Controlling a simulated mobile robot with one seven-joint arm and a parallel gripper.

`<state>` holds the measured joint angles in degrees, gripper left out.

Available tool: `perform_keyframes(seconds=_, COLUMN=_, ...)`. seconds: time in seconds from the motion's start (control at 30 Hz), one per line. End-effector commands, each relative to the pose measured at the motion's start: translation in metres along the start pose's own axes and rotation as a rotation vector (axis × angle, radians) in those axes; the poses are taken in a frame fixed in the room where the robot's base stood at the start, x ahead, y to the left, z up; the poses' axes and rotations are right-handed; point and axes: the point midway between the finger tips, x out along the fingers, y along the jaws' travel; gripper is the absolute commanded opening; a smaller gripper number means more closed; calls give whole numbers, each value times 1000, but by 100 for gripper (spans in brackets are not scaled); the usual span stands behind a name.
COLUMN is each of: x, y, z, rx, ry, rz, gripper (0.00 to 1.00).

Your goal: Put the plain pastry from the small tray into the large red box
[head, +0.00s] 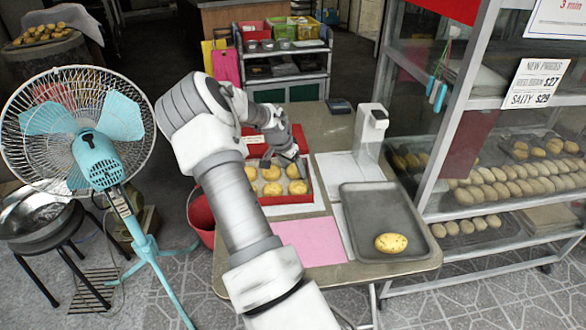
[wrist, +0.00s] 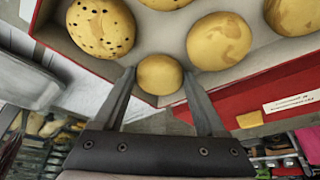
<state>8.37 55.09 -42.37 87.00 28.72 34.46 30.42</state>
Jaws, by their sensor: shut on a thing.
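The large red box (head: 288,211) lies open on the table and holds several round golden pastries. My gripper (head: 297,168) is over the far right part of this box. In the wrist view, my gripper (wrist: 160,80) is shut on a plain pastry (wrist: 160,73), held between its fingertips at the box's edge. Whether this pastry touches the box floor I cannot tell. Around it in the box are a speckled pastry (wrist: 101,28) and a plain marbled one (wrist: 219,41). The small grey tray (head: 362,205) at right holds one speckled pastry (head: 391,243).
A white dispenser-like device (head: 371,131) stands behind the tray. A pink sheet (head: 308,241) lies in front of the box. A glass-sided display rack (head: 447,215) with rows of pastries borders the table at right, and a blue fan (head: 95,150) stands at left.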

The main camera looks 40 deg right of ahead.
Motion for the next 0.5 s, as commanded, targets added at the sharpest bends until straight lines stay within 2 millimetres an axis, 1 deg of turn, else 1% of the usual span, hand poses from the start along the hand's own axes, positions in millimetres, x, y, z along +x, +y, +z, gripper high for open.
perform_keyframes(seconds=0.13, x=4, y=0, z=1, rx=0, ry=0, rz=0, gripper=18)
perform_keyframes(seconds=0.17, x=3, y=0, z=1, rx=0, ry=0, rz=0, gripper=77)
perform_keyframes(seconds=0.2, x=3, y=0, z=1, rx=0, ry=0, rz=0, gripper=84)
perform_keyframes(seconds=0.23, x=2, y=0, z=1, rx=0, ry=0, rz=0, gripper=86)
perform_keyframes(seconds=0.5, x=2, y=0, z=1, rx=0, ry=0, rz=0, gripper=86)
